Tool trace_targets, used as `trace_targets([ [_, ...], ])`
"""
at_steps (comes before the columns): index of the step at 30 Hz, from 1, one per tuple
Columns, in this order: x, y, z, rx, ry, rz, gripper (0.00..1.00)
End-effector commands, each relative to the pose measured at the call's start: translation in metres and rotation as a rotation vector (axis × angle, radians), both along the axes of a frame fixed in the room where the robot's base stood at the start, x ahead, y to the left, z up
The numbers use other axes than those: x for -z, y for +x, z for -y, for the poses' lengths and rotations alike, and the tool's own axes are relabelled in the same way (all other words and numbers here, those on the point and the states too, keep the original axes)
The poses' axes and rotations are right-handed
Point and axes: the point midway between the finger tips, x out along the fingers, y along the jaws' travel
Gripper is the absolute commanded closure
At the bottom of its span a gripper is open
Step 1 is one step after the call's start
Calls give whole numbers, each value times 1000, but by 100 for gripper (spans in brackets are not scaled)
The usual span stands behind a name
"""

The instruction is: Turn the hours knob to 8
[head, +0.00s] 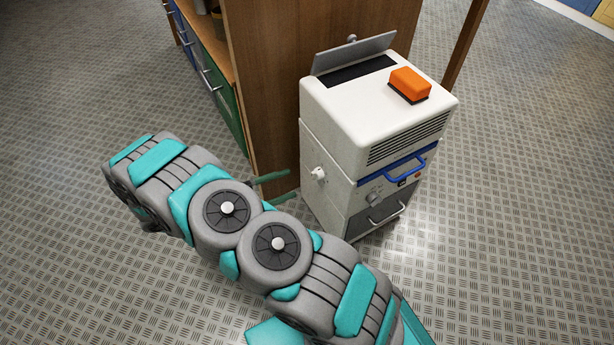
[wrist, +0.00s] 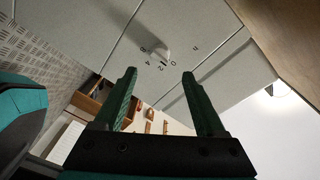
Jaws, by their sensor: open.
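A white knob (head: 319,173) is on the left side wall of the white machine (head: 330,205). Where the knob points I cannot tell. My gripper (head: 286,185) is open and empty, its teal fingers pointing at that side wall, a little short of the knob. In the wrist view the knob shows beyond and between the fingertips of my gripper (wrist: 160,73).
An orange block (head: 409,83) lies on the machine's top, by a raised grey flap (head: 354,53). The front has a blue handle (head: 405,165), a grey dial (head: 375,198) and a lower handle (head: 387,212). A wooden cabinet (head: 262,90) stands close behind. Patterned floor is clear in front.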

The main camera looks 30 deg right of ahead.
Motion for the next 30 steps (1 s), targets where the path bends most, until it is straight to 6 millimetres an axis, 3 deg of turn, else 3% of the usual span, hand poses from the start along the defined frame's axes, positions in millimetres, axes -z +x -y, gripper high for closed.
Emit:
trace_targets([
  [16,1,-6,68,1,0,-6,27],
  [28,1,-7,77,-1,0,-3,27],
  [30,1,-7,77,-1,0,-3,34],
])
